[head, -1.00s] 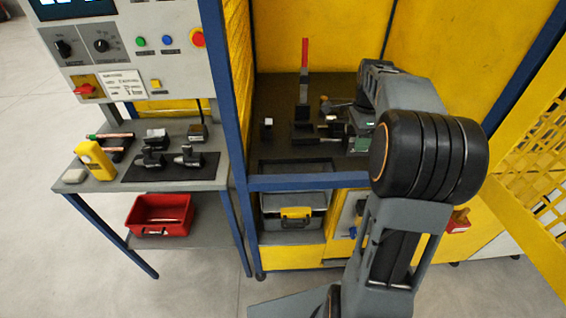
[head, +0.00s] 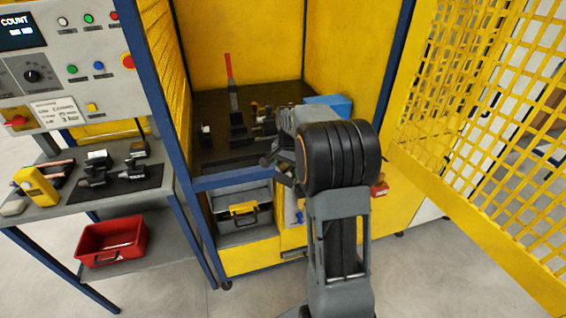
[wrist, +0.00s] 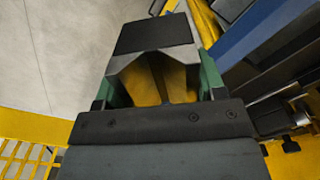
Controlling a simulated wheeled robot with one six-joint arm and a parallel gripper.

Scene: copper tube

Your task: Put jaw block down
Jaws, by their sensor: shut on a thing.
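The jaw block (wrist: 155,36) shows in the wrist view as a dark block with a flat black top and a grey V-shaped notch. My gripper (wrist: 163,76) is shut on it, with green finger pads on both sides of it. In the head view my gripper (head: 277,172) is at the front edge of the yellow machine enclosure, mostly hidden by my arm. I cannot make out the held block there. Several dark tooling pieces (head: 134,172) sit on a black mat (head: 112,193) on the left side table.
The grey side table (head: 48,212) also holds a yellow device (head: 36,186). A red bin (head: 111,241) is on its lower shelf. The enclosure's dark worktop (head: 213,112) carries a red-tipped upright (head: 231,80) and fixtures. A blue post (head: 165,100) separates them. A yellow mesh door (head: 470,120) stands open right.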

